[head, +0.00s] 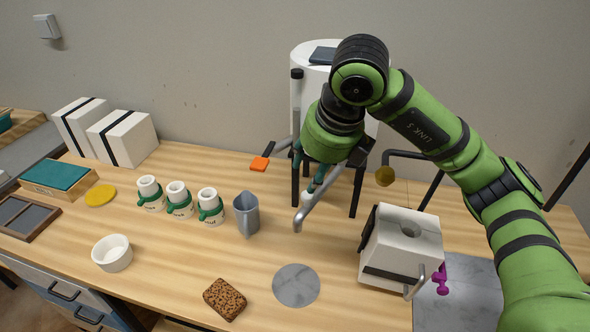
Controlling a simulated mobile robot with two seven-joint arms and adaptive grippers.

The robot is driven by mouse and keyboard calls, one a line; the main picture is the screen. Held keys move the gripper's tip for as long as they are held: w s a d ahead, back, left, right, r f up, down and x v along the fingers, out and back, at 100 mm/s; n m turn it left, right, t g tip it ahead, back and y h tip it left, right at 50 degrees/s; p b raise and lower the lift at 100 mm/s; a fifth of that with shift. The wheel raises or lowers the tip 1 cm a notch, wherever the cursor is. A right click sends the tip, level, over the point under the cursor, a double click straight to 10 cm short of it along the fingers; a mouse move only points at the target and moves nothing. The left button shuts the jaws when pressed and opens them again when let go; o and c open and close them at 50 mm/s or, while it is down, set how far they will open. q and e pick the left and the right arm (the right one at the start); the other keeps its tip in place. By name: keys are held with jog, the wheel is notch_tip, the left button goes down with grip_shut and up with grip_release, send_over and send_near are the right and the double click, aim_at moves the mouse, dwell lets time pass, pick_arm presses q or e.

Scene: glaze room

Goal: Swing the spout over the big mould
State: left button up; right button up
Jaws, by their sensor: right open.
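The grey spout (311,207) slants down and forward from below the white tank (300,95). Its bent tip hangs over bare wood, left of and apart from the big mould. The big mould (385,250) is a white block with a dark strap and a round hole in its top, at the right of the table. My right gripper (308,180) is open and points down in front of the tank, with its teal fingers close to the upper part of the spout. I cannot tell whether they touch it. My left gripper is not in view.
An orange lever tab (259,164) sticks out left of the tank. A dark pipe with a yellow-brown end (385,176) stands behind the mould. A grey jug (246,214), a round grey disc (296,286) and a brown sponge (225,299) are nearby. Labelled cups (179,200) stand left.

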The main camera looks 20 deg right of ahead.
aim_at(310, 196)
jog(key=shift+s+a+f+p, duration=0.1)
jog(key=shift+s+f+p, duration=0.55)
jog(key=shift+s+f, duration=0.35)
jog(key=x, duration=0.2)
jog(key=w+x, duration=0.1)
jog(key=x, duration=0.1)
jog(key=shift+p, duration=0.4)
jog(key=shift+s+r, duration=0.2)
jog(key=shift+s, duration=0.05)
jog(key=shift+c, duration=0.4)
jog(key=shift+w, duration=0.1)
grip_shut()
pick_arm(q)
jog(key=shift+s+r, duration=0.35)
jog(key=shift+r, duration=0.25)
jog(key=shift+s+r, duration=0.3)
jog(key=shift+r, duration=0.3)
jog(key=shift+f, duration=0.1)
